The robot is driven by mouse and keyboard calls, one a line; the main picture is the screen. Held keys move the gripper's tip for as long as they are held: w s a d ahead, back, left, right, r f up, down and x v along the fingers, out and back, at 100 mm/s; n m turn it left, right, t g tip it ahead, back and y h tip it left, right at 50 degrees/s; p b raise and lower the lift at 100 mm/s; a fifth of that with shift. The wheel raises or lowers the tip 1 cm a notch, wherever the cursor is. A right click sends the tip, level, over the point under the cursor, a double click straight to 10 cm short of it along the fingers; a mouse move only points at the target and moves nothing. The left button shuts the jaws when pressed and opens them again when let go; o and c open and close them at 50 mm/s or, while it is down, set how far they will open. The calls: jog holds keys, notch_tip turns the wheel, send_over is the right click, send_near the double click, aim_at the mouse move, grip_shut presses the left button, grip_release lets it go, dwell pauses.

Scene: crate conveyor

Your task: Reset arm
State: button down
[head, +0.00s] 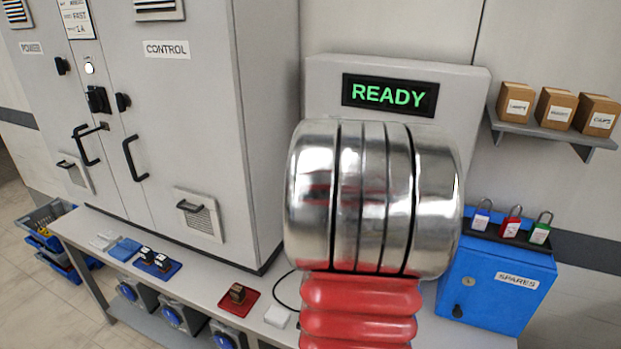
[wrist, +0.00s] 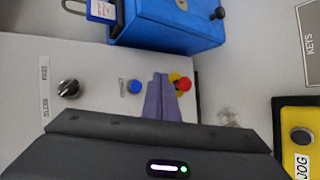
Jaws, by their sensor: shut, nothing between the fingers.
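My gripper (wrist: 159,97) shows in the wrist view as two purple-grey fingers, closed together with nothing between them. Its fingertips appear in front of the pale control panel (wrist: 45,110), between a blue button (wrist: 135,87) and a red mushroom button (wrist: 184,84) on a yellow base. I cannot tell how far they are from the panel. In the head view my silver and red arm fills the middle, and my gripper is hidden.
The panel has a black knob (wrist: 68,88). A blue SPARES box (head: 499,278) with several padlocks stands right of my arm. A grey CONTROL cabinet (head: 190,110) stands left. A lit READY display (head: 389,95) is behind. A yellow JOG box (wrist: 300,112) is at right.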

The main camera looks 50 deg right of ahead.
dwell(0.4)
jog(key=s+a+f+m+g+y, duration=0.1)
jog(key=s+a+f+y, duration=0.1)
jog(key=s+a, duration=0.15)
jog(key=w+a+r+t+y, duration=0.1)
jog(key=w+a+t+y, duration=0.1)
jog(key=w+a, duration=0.55)
jog(key=w+a+r+t+y, duration=0.15)
jog(key=w+a, duration=0.25)
jog(key=a, duration=0.7)
jog(key=w+a+r+t+y, duration=0.25)
jog(key=w+a, duration=0.25)
jog(key=a, duration=0.5)
jog(key=w+a+r+n+t+y, duration=0.1)
jog(key=w+a+r+n+t, duration=0.1)
jog(key=a, duration=0.8)
jog(key=w+a+r+n+t+y, duration=0.1)
jog(key=a+r, duration=0.4)
jog(key=a, duration=0.5)
jog(key=shift+w+a+n+t+y, duration=0.2)
jog(key=shift+w+n+t+y, duration=0.3)
jog(key=shift+t, duration=0.5)
jog(key=shift+s, duration=0.1)
